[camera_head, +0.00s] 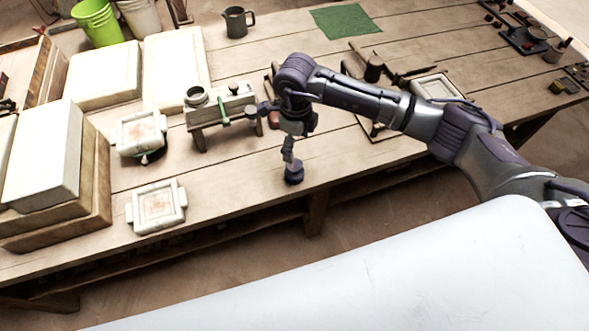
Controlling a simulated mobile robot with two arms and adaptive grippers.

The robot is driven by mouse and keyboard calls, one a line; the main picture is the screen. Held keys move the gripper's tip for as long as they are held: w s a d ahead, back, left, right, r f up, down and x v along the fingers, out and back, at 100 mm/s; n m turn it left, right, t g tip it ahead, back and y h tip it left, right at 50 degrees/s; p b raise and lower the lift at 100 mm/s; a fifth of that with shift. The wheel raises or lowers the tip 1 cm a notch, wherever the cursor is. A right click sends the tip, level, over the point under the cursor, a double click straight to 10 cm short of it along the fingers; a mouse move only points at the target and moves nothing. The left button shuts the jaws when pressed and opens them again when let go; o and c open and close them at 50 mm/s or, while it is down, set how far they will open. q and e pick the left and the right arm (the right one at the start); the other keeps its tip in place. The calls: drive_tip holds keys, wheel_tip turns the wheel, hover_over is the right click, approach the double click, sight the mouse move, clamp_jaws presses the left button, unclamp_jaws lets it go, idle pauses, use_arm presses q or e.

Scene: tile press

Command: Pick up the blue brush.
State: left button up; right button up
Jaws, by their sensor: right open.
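My right arm reaches in from the right over the wooden table, and its gripper (290,134) points down near the front edge. It is open. Directly below it a small dark blue piece with a round foot (293,174) stands on the tabletop; it looks like the blue brush. Its narrow upper part rises toward the fingers. At this size I cannot tell whether the fingers touch it or are only around it. My left gripper is not in view.
A small press on a wooden stand (205,112) is just left of my right gripper. Two pale square moulds (157,205) (140,131) lie further left. A dark pitcher (237,21) and green cloth (346,21) are at the back. The table's front strip right of the near mould is clear.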

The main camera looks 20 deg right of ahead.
sight(294, 164)
wheel_tip(294, 164, down, 5)
drive_tip(key=shift+r+p, duration=0.1)
drive_tip(key=shift+p, duration=0.2)
drive_tip(key=shift+a+f+p, duration=0.2)
drive_tip(key=shift+f+p, duration=0.65)
drive_tip(key=shift+f, duration=1.9)
drive_tip(key=shift+w, duration=0.1)
drive_tip(key=c, duration=1.3)
drive_tip(key=shift+r, duration=0.15)
drive_tip(key=shift+r, duration=0.25)
drive_tip(key=r, duration=0.1)
drive_tip(key=r+b, duration=0.1)
drive_tip(key=r, duration=0.1)
drive_tip(key=shift+s+d+r, duration=0.1)
drive_tip(key=shift+s+r, duration=0.2)
drive_tip(key=shift+s, duration=0.05)
drive_tip(key=s+r, duration=0.2)
drive_tip(key=s, duration=0.1)
drive_tip(key=s+d+r+b, duration=0.1)
drive_tip(key=s+r, duration=0.1)
drive_tip(key=s, duration=0.2)
drive_tip(key=s+d+r+b, duration=0.1)
drive_tip(key=s+r, duration=0.1)
drive_tip(key=s, duration=0.2)
drive_tip(key=shift+r, duration=0.35)
drive_tip(key=shift+a, duration=0.1)
